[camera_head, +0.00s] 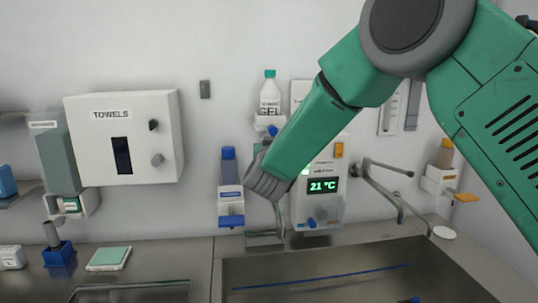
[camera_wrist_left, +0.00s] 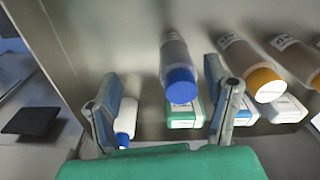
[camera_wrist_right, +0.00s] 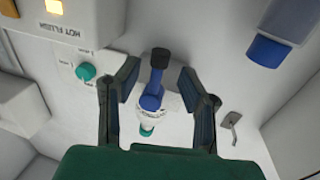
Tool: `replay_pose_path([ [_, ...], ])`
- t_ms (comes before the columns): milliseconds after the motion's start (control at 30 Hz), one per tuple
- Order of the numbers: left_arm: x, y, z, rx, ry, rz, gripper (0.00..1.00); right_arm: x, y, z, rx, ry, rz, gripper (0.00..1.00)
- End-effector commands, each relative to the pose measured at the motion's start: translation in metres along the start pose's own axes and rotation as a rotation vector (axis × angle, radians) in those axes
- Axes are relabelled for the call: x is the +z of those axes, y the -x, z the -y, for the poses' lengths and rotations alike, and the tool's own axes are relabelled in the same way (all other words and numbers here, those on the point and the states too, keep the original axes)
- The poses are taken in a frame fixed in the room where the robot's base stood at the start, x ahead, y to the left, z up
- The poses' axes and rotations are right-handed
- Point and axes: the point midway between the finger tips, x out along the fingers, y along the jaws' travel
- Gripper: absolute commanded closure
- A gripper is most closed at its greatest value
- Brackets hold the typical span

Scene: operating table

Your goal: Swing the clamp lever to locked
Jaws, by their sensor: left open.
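My left gripper (camera_wrist_left: 165,98) is open and empty in the left wrist view, in front of bottles, and is outside the head view.
The temperature panel (camera_head: 321,187) and blue-capped dispenser (camera_head: 230,190) flank my right gripper. A gel bottle (camera_head: 270,97) is above it, a sink (camera_head: 350,285) below. A blue-capped bottle (camera_wrist_left: 178,70) and orange-capped bottles (camera_wrist_left: 250,68) are close to my left gripper.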

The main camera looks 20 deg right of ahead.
Motion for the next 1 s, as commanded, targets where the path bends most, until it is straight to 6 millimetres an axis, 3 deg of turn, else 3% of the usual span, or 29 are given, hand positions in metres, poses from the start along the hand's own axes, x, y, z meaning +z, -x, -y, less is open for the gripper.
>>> replay_pose_path([
  [300,0.0,0.0,0.0,0.0,0.0,0.0,0.3,0.002,0.068,0.003,-0.004,0.006,0.003,0.65],
  [433,-0.001,0.0,0.0,0.0,0.0,0.0,0.3,0.003,0.087,0.003,-0.003,0.004,0.004,0.65],
  [600,-0.001,0.0,0.0,0.0,0.0,0.0,0.3,0.004,0.1,0.002,-0.001,0.004,0.006,0.65],
  [1000,-0.002,-0.001,0.001,0.002,0.0,0.001,0.3,0.004,0.101,0.002,-0.001,0.003,0.006,0.65],
])
